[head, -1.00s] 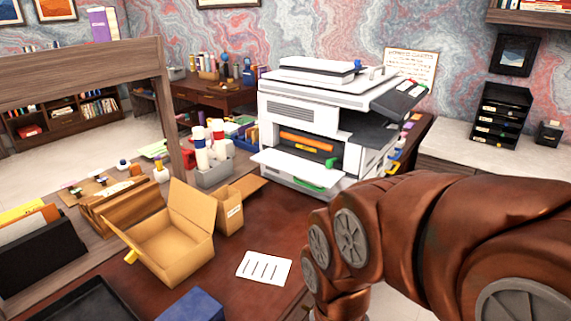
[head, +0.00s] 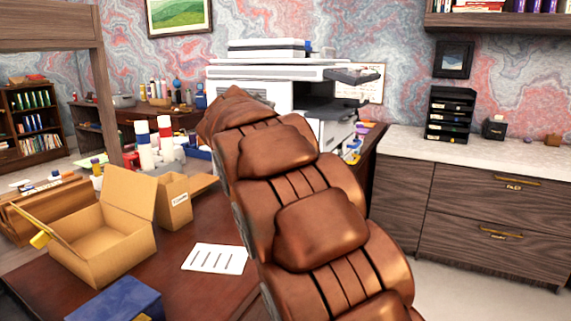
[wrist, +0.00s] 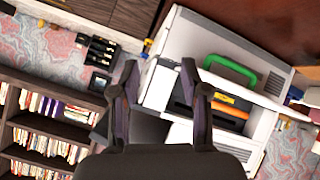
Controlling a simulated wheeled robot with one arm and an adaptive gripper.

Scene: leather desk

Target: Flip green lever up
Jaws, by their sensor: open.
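The white printer (head: 250,88) stands at the back of the desk in the head view; my arm covers its open front. The wrist view, strongly rotated, shows the printer (wrist: 196,38) with its dark opening. A green handle-shaped part (wrist: 231,72) sits on its white panel, beside the orange part (wrist: 230,110) with a yellow tag. No separate small green lever can be made out; my finger covers part of the opening. My gripper (wrist: 159,75) is open and empty, its fingers pointing toward the printer, apart from the green part in the picture.
An open cardboard box (head: 105,235), a smaller box (head: 176,198), a white paper (head: 215,258) and a blue box (head: 115,301) lie on the desk left of my arm. White bottles (head: 165,135) stand behind. A cabinet (head: 470,215) is at right.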

